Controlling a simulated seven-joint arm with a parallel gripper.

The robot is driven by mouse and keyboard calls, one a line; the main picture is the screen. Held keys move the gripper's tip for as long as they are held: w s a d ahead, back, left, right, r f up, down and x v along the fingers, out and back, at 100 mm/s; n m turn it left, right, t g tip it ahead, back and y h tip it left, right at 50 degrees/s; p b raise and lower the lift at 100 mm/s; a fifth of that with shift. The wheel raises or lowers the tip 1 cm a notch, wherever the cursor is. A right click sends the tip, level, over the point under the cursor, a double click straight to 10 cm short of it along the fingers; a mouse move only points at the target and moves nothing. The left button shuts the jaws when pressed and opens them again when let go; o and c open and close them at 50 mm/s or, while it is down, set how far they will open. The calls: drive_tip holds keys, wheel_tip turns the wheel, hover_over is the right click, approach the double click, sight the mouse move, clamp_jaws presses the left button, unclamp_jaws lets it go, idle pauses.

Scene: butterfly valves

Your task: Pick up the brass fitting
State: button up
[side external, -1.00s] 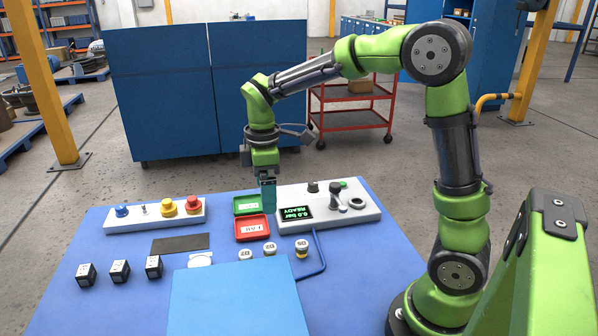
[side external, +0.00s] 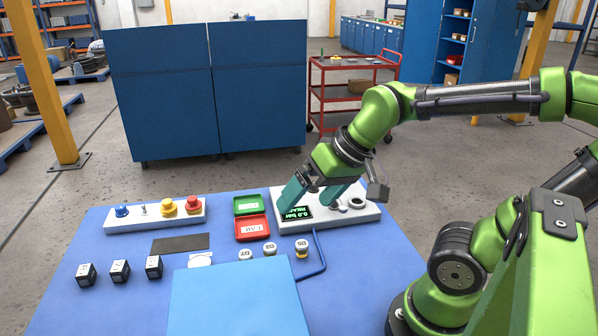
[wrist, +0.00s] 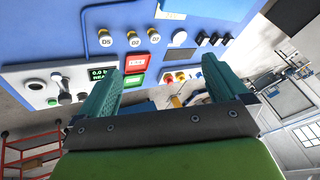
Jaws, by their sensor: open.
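I cannot tell which one the task means. My gripper (side external: 314,200) is open and empty, tilted above the test station, behind and to the right of the fittings. Its teal fingers (wrist: 163,72) are spread wide, apart from the fittings.
The white test station (side external: 370,214) has a lit display and knobs. A green tray (side external: 247,205) and a red tray (side external: 251,228) lie left of it. A blue hose (side external: 319,252) runs beside the right fitting. Black cubes (side external: 120,270) and a button panel (side external: 155,217) stand left.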

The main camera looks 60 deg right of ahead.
drive_tip(key=shift+s+a+r+t, duration=0.1)
drive_tip(key=shift+s+r+t, duration=0.2)
drive_tip(key=shift+s, duration=0.3)
drive_tip(key=shift+s+r, duration=0.15)
drive_tip(key=shift+s, duration=0.05)
drive_tip(key=shift+c, duration=0.6)
drive_tip(key=shift+r+t, duration=0.25)
drive_tip(key=shift+t, duration=0.05)
drive_tip(key=shift+c, duration=1.3)
drive_tip(key=c, duration=0.4)
drive_tip(key=shift+o, duration=0.2)
